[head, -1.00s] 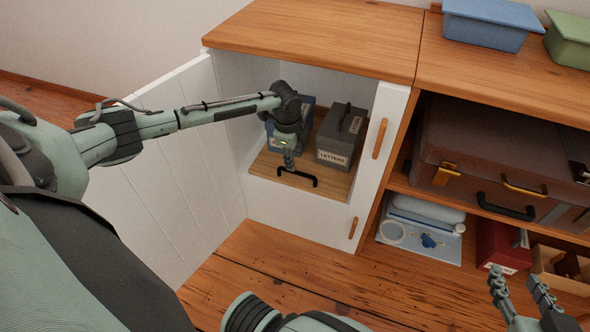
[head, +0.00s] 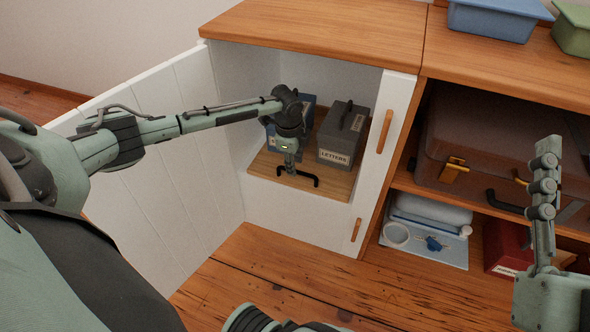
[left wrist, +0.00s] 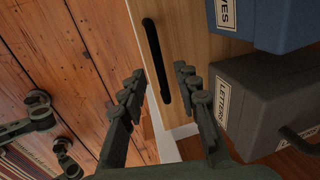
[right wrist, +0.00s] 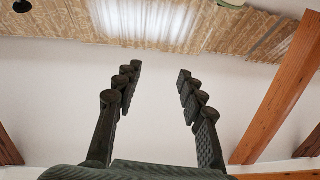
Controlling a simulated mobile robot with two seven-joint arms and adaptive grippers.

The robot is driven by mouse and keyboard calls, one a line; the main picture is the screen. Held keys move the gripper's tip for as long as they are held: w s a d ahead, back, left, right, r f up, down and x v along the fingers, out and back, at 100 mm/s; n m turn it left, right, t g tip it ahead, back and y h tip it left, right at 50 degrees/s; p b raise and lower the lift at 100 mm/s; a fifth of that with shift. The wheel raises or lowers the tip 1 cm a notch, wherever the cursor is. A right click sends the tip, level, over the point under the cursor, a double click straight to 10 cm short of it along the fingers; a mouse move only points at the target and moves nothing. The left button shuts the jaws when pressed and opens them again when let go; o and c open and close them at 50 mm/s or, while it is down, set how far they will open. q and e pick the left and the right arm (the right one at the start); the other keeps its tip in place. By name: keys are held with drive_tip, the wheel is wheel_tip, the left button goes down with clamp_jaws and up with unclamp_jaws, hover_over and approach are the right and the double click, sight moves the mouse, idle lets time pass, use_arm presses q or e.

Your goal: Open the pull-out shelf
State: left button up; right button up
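The pull-out shelf (head: 328,181) is a wooden board inside the white cabinet, with a black bar handle (head: 303,181) at its front edge. A dark grey box marked LETTERS (head: 338,142) and a blue box (head: 306,113) stand on it. My left gripper (head: 290,170) reaches down to the handle in the head view. In the left wrist view its fingers (left wrist: 158,82) are spread, with the handle (left wrist: 157,60) between them and a gap on both sides. My right gripper (right wrist: 158,78) is open and empty, raised at the right of the head view.
The cabinet's white door (head: 165,130) stands open at the left. Blue (head: 490,20) and green (head: 575,28) bins sit on top.

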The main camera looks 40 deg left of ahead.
use_arm(q)
drive_tip(key=shift+w+f+b, duration=0.15)
drive_tip(key=shift+f+b, duration=0.6)
drive_tip(key=shift+f, duration=0.25)
use_arm(e)
drive_tip(key=s+d+r+t, duration=0.1)
drive_tip(key=r+t, duration=0.1)
drive_tip(key=s+d+r+t, duration=0.1)
drive_tip(key=s+t, duration=0.1)
drive_tip(key=shift+r+y, duration=0.35)
drive_tip(key=shift+y, duration=0.05)
use_arm(q)
drive_tip(key=shift+c, duration=0.3)
clamp_jaws()
